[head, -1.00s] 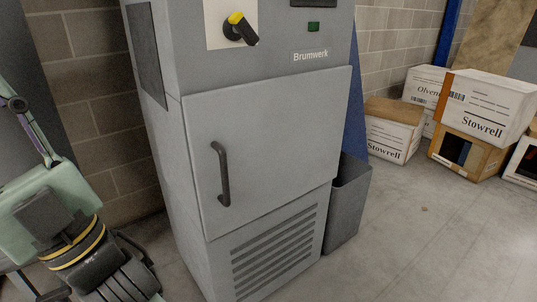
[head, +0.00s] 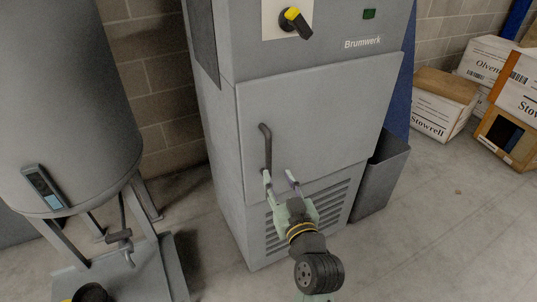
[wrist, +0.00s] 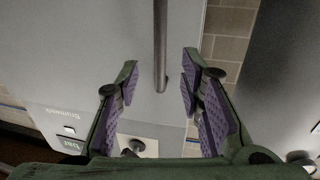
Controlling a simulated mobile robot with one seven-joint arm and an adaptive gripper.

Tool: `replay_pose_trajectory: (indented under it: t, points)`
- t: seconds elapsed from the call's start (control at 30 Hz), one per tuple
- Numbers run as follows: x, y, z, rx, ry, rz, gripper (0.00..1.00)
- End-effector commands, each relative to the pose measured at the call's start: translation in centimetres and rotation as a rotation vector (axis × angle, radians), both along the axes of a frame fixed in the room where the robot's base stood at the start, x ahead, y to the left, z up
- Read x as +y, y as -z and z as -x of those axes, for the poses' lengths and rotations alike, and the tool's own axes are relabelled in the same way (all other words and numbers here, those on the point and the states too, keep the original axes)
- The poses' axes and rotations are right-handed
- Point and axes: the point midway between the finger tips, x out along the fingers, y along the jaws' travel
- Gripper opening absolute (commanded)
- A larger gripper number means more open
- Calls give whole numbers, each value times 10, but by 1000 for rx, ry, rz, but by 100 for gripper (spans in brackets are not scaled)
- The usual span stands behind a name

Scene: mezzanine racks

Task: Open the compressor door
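The grey Brumwerk compressor cabinet (head: 225,225) stands upright in the head view, its flat door (head: 335,125) closed. A dark vertical bar handle (head: 266,147) sits near the door's left edge. My gripper (head: 279,175) is open in front of the door, by the handle's lower end. One green finger overlaps that end in the head view. In the wrist view the cabinet appears upside down and the handle (wrist: 160,45) lies between the open, purple-padded fingers (wrist: 160,72), apart from both. Whether the fingertips reach past the bar in depth is unclear.
A yellow-and-black rotary switch (head: 297,20) is above the door, and a vent grille (head: 340,205) below. A large grey tank (head: 60,100) on legs stands left. A dark bin (head: 380,180) stands right, with cartons (head: 440,105) beyond. The floor at front right is clear.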

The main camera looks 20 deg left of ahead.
Motion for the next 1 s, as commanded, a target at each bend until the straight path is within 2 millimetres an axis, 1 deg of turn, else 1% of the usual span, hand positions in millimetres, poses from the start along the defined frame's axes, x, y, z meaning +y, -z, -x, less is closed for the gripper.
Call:
replay_pose_trajectory:
  t: [0.1, 0.17, 0.3, 0.5, 0.7, 0.93, 1.0]
  points:
    - [12, 2, -13, -7, -1, -3, 35]
    - [21, -5, -23, -1, -2, -3, 35]
    - [39, -5, -44, -1, -1, -2, 35]
    - [57, -3, -65, -2, -1, -3, 35]
    - [63, -2, -72, -3, 1, -3, 35]
    - [63, -1, -72, -2, 1, -3, 35]
    - [63, -1, -72, -2, 1, -3, 30]
